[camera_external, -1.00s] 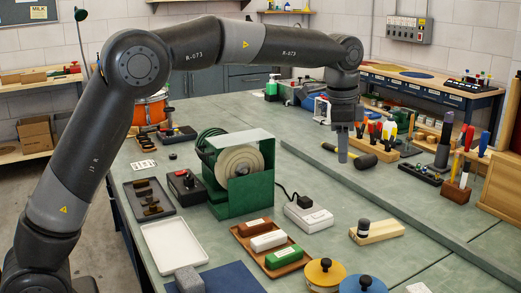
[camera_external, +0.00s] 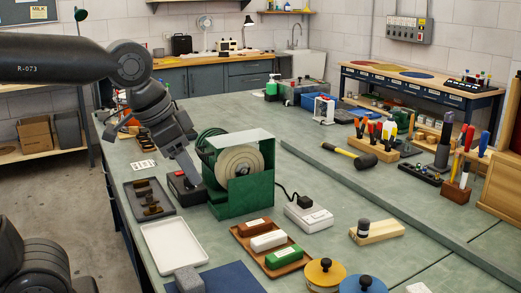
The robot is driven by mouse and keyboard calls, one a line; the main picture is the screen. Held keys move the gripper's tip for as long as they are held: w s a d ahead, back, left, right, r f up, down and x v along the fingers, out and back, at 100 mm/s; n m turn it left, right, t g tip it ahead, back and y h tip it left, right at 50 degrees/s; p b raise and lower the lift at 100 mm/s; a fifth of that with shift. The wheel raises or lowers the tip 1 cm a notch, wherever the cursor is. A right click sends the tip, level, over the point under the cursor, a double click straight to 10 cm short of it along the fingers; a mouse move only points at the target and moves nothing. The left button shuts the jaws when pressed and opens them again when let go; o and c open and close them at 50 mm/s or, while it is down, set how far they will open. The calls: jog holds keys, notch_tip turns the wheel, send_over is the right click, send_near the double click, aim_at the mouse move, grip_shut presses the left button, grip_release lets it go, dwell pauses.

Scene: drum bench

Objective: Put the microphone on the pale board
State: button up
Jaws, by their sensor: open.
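A pale wooden board (camera_external: 385,231) lies on the right part of the bench. A short cylinder with a dark top (camera_external: 363,226) stands at its left end; I cannot tell what it is. I cannot pick out the microphone with certainty. My gripper (camera_external: 188,170) is open and points down at the left of the bench, beside the green grinder-like machine (camera_external: 243,188). It is far from the board and partly covers a black box (camera_external: 183,190); any contact is unclear.
A dark tray (camera_external: 150,198) and a white tray (camera_external: 173,247) lie at the left. A brown tray (camera_external: 243,245) holds coloured blocks. A white power box (camera_external: 308,217), a hammer (camera_external: 350,155) and tool racks (camera_external: 375,145) stand to the right.

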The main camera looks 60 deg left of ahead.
jog(key=s+f+n, duration=0.1)
jog(key=s+f, duration=0.3)
jog(key=s, duration=0.2)
jog(key=shift+s+f+t, duration=0.2)
jog(key=shift+f+t, duration=0.1)
jog(key=shift+a, duration=0.1)
dwell(0.8)
